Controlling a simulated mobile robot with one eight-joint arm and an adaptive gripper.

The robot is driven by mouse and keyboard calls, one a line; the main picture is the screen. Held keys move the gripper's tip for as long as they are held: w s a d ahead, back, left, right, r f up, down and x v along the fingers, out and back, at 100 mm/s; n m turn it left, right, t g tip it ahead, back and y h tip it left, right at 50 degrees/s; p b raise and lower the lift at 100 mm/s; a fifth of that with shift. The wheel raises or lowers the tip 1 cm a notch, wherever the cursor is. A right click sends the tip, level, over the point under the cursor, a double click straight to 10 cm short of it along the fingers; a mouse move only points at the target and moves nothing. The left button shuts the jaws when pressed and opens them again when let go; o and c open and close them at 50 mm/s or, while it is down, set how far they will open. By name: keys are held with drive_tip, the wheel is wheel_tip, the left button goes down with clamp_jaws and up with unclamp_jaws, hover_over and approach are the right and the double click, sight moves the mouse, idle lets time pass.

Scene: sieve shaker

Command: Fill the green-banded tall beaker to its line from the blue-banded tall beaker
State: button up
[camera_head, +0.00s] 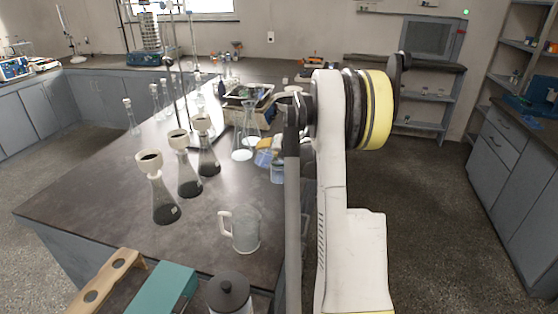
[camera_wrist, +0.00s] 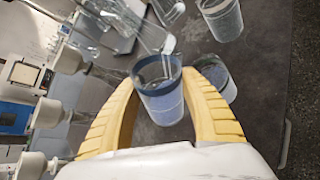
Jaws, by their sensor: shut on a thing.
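In the wrist view, my gripper (camera_wrist: 160,82) has its yellow fingers closed on both sides of a clear tall beaker with a blue rim band, the blue-banded tall beaker (camera_wrist: 160,108). It holds bluish contents. In the head view, my gripper (camera_head: 263,148) is partly hidden behind my arm. Another beaker (camera_wrist: 216,76) stands close to the right finger, partly covered by it; it also shows in the head view (camera_head: 277,173).
A clear jug with a handle (camera_head: 245,232) stands near the front of the dark bench (camera_head: 110,205). Several flasks with white funnels (camera_head: 163,200) stand at left. A wooden rack (camera_head: 105,283) and a teal block (camera_head: 163,288) lie in front. Bare bench lies between flasks and jug.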

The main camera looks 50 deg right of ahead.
sight(263, 162)
drive_tip(key=a+f+n+h+b, duration=0.2)
drive_tip(key=a+f+h+b, duration=0.1)
drive_tip(key=f+b, duration=0.1)
drive_tip(key=shift+w+a+f+n, duration=0.1)
drive_tip(key=shift+w+a+n, duration=0.2)
drive_tip(key=shift+n, duration=0.1)
drive_tip(key=shift+n+h, duration=0.5)
drive_tip(key=shift+h, duration=0.1)
drive_tip(key=shift+w+a+f, duration=0.1)
drive_tip(key=shift+a+f, duration=0.15)
drive_tip(key=shift+f, duration=0.8)
drive_tip(key=shift+a+f, duration=0.2)
drive_tip(key=shift+f, duration=0.85)
drive_tip(key=shift+a, duration=0.1)
